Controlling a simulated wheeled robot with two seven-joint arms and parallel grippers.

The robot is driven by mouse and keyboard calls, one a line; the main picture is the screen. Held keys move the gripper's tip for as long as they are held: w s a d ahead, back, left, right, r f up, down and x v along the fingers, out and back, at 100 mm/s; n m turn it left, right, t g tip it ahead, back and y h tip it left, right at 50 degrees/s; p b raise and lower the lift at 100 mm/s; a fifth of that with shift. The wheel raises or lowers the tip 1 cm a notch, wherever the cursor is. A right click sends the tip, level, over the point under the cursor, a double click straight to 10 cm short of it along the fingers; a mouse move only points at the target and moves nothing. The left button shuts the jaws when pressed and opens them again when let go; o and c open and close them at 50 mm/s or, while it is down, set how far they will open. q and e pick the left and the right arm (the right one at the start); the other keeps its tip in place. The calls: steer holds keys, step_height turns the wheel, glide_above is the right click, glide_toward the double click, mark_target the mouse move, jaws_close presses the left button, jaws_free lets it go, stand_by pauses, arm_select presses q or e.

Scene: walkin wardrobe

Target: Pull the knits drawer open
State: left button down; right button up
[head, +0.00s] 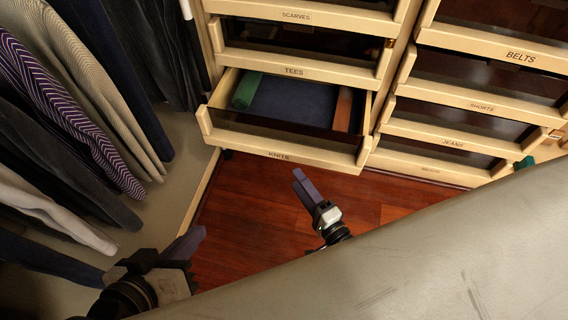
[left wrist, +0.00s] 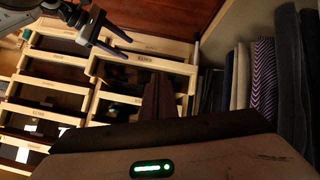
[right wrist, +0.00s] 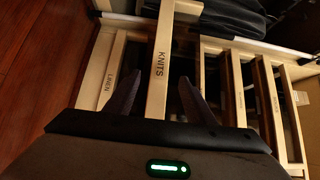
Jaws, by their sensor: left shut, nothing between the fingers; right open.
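Inside lie a green rolled item (head: 247,90), a dark blue cloth (head: 290,103) and an orange-brown item (head: 343,109). My right gripper (head: 299,180) is open in front of the drawer front, apart from it in the head view. In the right wrist view the KNITS front (right wrist: 158,70) shows between and beyond the open fingers (right wrist: 154,100). My left gripper (head: 198,236) is shut and empty, lower left, away from the drawer; its closed fingers show in the left wrist view (left wrist: 157,98).
The tees drawer (head: 293,72) and scarves drawer (head: 296,16) are above. The belts (head: 520,56), shorts (head: 481,106) and jeans (head: 452,144) drawers stand at right. Hanging clothes (head: 75,100) line the left side. The red wooden floor (head: 240,200) before the drawer is clear.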

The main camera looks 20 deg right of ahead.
mark_target(280, 156)
steer(key=w+b, duration=0.1)
steer(key=w, duration=0.2)
steer(key=w+a+b, duration=0.1)
steer(key=w, duration=0.3)
steer(key=shift+w+a, duration=0.2)
steer(key=shift+w, duration=0.05)
arm_select(q)
steer(key=shift+w+d+r+t+h, duration=0.1)
steer(key=shift+d+r+t+h, duration=0.1)
steer(key=shift+d+r+h, duration=0.25)
steer(key=shift+w+d+r+t+h, duration=0.1)
steer(key=shift+d+r+t+h, duration=0.1)
steer(key=shift+r, duration=0.45)
arm_select(e)
steer(key=shift+w+a, duration=0.15)
steer(key=shift+w, duration=0.5)
